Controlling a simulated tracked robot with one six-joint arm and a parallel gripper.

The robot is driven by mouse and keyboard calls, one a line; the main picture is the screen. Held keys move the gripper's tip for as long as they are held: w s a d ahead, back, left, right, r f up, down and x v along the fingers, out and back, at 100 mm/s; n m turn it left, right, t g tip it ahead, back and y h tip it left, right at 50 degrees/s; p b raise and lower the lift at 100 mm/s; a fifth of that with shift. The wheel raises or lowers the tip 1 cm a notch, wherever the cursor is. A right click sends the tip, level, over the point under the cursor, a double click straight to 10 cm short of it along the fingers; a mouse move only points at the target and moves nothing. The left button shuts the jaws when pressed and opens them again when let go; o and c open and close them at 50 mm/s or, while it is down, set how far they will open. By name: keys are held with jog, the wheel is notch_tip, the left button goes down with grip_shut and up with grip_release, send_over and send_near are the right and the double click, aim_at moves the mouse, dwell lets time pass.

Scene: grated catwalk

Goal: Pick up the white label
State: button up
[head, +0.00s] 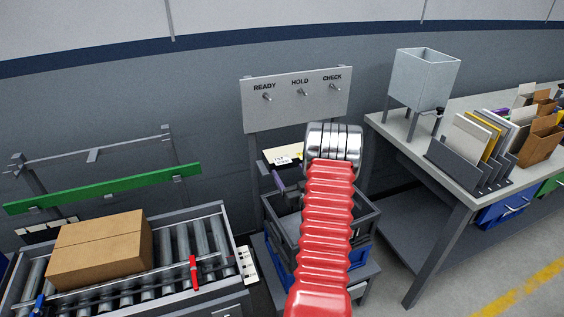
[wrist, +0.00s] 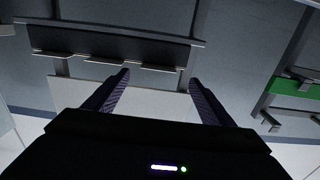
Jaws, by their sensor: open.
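A small white label (head: 281,160) with dark print shows in the head view, beside a pale yellow card, just left of my arm's silver cuff. It lies below the grey board marked READY, HOLD and CHECK (head: 296,100). I cannot make out the label in the wrist view. My gripper (wrist: 159,78) is open in the wrist view, its two dark, ribbed fingers apart with nothing between them.
A dark crate (head: 366,222) stands under the board, partly behind my arm. A roller conveyor (head: 183,240) with a cardboard box (head: 101,249) is at left, below a green bar (head: 105,187). A workbench (head: 408,143) at right carries a hopper (head: 421,80) and a file rack (head: 456,163).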

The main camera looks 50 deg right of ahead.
jog(key=x, duration=0.5)
jog(key=shift+d+f, duration=0.1)
jog(key=shift+d, duration=0.05)
jog(key=shift+c, duration=0.6)
jog(key=c, duration=1)
notch_tip(320, 180, up, 10)
dwell(0.4)
dwell(0.4)
